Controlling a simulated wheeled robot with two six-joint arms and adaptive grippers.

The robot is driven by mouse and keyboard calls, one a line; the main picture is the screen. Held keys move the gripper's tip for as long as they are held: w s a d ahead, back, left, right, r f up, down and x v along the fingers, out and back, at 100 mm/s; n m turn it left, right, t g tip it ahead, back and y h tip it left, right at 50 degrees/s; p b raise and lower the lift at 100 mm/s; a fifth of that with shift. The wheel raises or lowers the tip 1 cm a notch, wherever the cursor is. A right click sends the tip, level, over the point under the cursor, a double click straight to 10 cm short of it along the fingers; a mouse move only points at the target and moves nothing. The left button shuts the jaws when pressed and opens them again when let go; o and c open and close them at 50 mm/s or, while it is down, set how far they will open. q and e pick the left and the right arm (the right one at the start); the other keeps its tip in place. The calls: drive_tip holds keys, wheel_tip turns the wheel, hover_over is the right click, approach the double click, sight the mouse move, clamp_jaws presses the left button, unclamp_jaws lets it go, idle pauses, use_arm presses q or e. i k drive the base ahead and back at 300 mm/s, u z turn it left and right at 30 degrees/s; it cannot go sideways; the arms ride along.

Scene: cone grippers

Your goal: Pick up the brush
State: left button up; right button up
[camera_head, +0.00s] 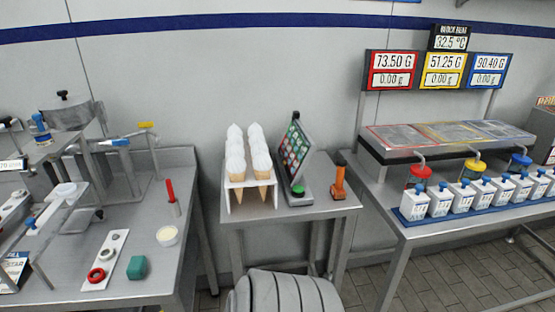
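A slim tool with a red handle (171,191) and a pale lower end is at the right part of the left steel table (150,292). It may be the brush, but its tip is too small to tell. No other thing in view looks clearly like a brush. Neither of my grippers shows in the head view.
A white tub (167,236), a green block (137,267) and a white strip with rings (107,258) lie near the red-handled tool. The middle table holds a cone stand (227,197), a screen (294,153) and an orange device (339,184). White cartons (414,204) line the right table.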

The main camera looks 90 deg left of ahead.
sight(169, 187)
drive_tip(key=u, duration=2.4)
